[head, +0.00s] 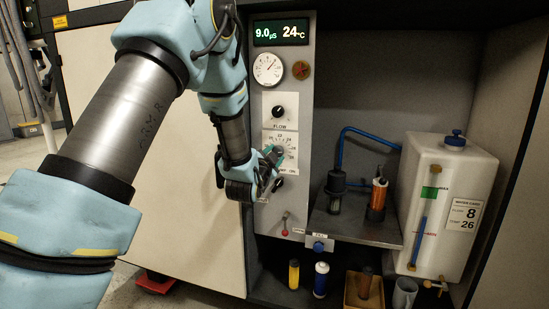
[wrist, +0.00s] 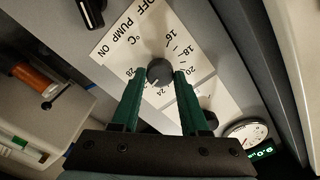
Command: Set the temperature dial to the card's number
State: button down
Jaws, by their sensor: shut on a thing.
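The temperature dial (wrist: 159,72) is a dark round knob on a white scale plate with numbers from 16 to 28. Its pale pointer mark faces roughly the 24, though the exact angle is hard to read. My gripper (wrist: 160,76) is shut on the dial, one green finger on each side. In the head view my gripper (head: 272,154) covers the dial. The display (head: 281,32) reads 9.0 µS and 24 °C. The water card (head: 464,215) on the white tank gives 8 for flow and 26 for temp.
The flow knob (head: 278,112) sits above the temperature scale, with a round gauge (head: 268,69) higher up. The pump knob (head: 277,184) is just below my gripper. A red-tipped lever (head: 285,224) is lower on the panel. The white tank (head: 435,190) stands right.

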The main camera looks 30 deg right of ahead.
jog(key=shift+c, duration=2)
grip_release()
jog(key=v, duration=1)
jog(key=shift+s+a+b, duration=0.25)
jog(key=shift+s+b, duration=0.05)
jog(key=shift+b, duration=0.05)
